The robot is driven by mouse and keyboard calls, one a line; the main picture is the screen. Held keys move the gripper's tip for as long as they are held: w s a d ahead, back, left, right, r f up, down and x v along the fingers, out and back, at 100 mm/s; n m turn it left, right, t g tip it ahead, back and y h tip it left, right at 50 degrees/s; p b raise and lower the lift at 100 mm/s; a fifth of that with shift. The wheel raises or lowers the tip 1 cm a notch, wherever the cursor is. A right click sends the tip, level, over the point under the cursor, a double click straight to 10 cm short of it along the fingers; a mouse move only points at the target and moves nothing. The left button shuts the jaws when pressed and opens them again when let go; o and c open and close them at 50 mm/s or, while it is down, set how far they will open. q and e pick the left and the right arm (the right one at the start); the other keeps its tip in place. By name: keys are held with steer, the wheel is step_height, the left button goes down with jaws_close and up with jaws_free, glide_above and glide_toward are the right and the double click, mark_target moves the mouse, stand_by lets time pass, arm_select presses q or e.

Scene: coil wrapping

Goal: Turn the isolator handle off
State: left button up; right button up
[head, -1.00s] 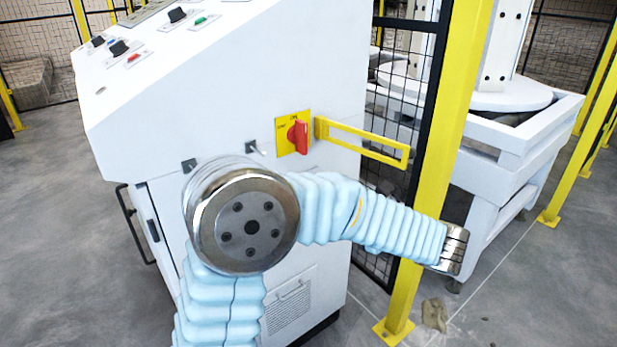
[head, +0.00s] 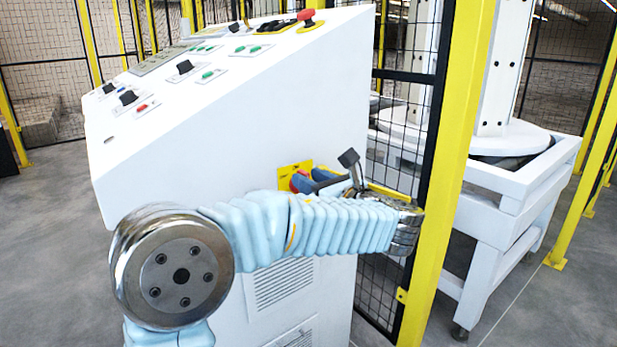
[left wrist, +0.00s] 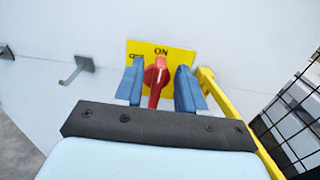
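The red isolator handle (left wrist: 156,80) sits on a yellow plate (left wrist: 146,48) marked ON on the white cabinet's side. In the left wrist view it points up and down, in line with the ON mark. My left gripper (left wrist: 160,82) is open, with one blue finger on each side of the handle. Whether either finger touches it I cannot tell. In the head view the left gripper (head: 314,180) is at the yellow plate (head: 293,170), and the handle (head: 300,183) is mostly hidden behind its fingers. My right gripper is in neither view.
A yellow bracket (left wrist: 236,117) sticks out just right of the handle. A small metal hook (left wrist: 77,69) is on the left. A yellow post (head: 447,170) and black mesh fence stand close to my wrist. The control cabinet (head: 250,120) has a sloping panel of knobs and buttons.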

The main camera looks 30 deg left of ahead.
arm_select(q)
steer(key=shift+w+a, duration=0.25)
steer(key=shift+a, duration=0.4)
jaws_close()
